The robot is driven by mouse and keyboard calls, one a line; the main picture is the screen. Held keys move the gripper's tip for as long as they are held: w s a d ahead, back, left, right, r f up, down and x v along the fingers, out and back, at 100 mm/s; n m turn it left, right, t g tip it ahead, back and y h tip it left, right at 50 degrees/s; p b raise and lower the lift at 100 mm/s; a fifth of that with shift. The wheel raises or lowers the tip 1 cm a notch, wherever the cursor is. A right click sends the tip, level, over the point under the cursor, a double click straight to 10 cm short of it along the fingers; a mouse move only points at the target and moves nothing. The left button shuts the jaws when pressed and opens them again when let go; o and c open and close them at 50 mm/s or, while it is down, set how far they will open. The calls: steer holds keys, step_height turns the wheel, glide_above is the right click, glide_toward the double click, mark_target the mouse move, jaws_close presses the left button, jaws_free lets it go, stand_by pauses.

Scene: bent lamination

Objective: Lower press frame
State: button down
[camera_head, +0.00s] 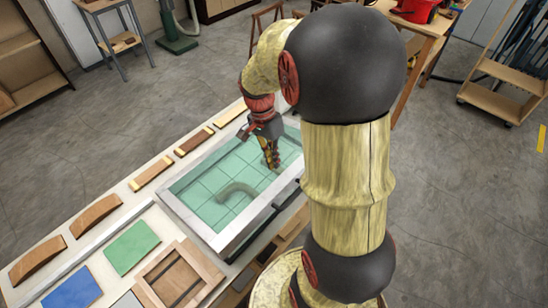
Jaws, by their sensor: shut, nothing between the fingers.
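The press frame (190,222) is a light grey rectangular rim around a green, see-through sheet (205,190) with a grid of lines. It lies flat or nearly flat on the long workbench, and I cannot tell if there is a gap under it. A grey curved piece (238,189) shows at the sheet's middle. My gripper (273,165) points down over the far right part of the sheet, its fingers together and empty. I cannot tell whether its tips touch the sheet. My arm hides the right end of the frame.
Wooden strips (151,173) and curved wooden pieces (96,216) line the bench's left side. A green panel (132,246), a blue panel (73,290) and a wooden frame (180,277) lie in front. A wheeled wooden cart (505,95) stands right. Grey floor is open around the bench.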

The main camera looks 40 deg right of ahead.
mark_target(281, 188)
steer(key=b+x, duration=0.1)
steer(key=x, duration=0.8)
steer(key=shift+s+f, duration=0.1)
steer(key=shift+f, duration=0.25)
steer(key=shift+t, duration=0.7)
steer(key=s+f+b, duration=0.1)
steer(key=f+b, duration=0.1)
steer(key=f, duration=0.1)
steer(key=s+f+b, duration=0.1)
steer(key=f+b, duration=0.1)
steer(key=f, duration=0.1)
steer(key=s+f+b, duration=0.1)
steer(key=f+b, duration=0.1)
steer(key=f, duration=0.2)
steer(key=shift+d, duration=0.15)
steer(key=shift+s+f, duration=0.15)
steer(key=shift+s, duration=0.05)
steer(key=shift+s+a+f, duration=0.1)
steer(key=shift+a, duration=0.15)
steer(key=shift+r, duration=0.35)
step_height(281, 188, up, 14)
steer(key=p, duration=0.5)
steer(key=shift+w+d+r, duration=0.2)
steer(key=shift+w, duration=0.25)
